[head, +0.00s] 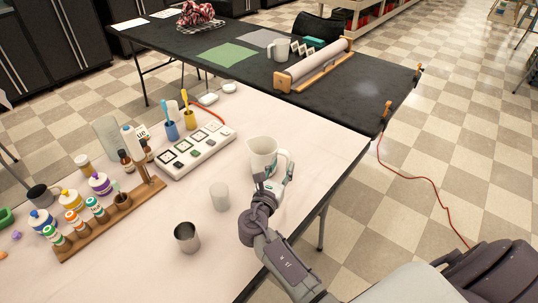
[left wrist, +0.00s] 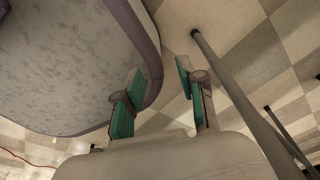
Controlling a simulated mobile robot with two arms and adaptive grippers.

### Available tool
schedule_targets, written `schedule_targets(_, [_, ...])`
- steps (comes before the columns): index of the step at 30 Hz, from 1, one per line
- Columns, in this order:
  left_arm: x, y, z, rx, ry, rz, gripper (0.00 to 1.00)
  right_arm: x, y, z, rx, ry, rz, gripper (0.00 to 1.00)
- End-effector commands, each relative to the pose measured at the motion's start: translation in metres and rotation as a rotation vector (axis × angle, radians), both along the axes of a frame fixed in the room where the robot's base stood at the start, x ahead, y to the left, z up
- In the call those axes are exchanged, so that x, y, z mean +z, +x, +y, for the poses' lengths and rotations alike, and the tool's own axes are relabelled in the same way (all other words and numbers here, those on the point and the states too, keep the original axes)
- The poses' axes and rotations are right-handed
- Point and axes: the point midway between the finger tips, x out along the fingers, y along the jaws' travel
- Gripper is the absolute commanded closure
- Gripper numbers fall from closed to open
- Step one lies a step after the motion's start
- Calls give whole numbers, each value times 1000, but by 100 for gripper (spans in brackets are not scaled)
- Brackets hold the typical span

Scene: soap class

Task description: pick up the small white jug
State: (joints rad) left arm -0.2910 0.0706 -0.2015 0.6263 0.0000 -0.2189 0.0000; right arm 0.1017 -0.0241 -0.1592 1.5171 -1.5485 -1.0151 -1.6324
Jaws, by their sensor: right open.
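A small white jug (head: 262,152) stands upright on the light-topped table in the head view, with its handle on the right side. My right gripper (head: 274,180) is at the jug's near right side, close to the handle, with its fingers apart. Whether a finger touches the jug or handle cannot be told; the gripper covers the jug's lower near part. My left gripper (left wrist: 160,78) shows in the left wrist view with its teal-padded fingers apart and nothing between them, above the checkered floor and away from the jug.
A white cylinder (head: 220,196) and a metal cup (head: 187,238) stand left of my right arm. Another white jug (head: 281,49) stands on the black table.

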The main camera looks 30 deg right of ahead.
Motion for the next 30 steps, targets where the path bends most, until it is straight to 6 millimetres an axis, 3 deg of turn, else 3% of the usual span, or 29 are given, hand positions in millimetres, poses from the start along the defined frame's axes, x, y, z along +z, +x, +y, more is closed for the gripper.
schedule_targets(3, [-8, -11, 10, -3, 13, 17, 60, -30, 0, 0, 1, -1, 4, 59])
schedule_targets(8, [-15, -22, 16, -3, 21, 33, 60, -63, 0, 0, 0, 0, 4, 59])
schedule_targets(22, [-10, -5, 4, 1, 5, 7, 60, -59, 33, -40, -3, 1, -2, 59])
schedule_targets(30, [-11, -6, 4, 0, 5, 9, 60, -60, 49, -57, -1, 3, -2, 59])
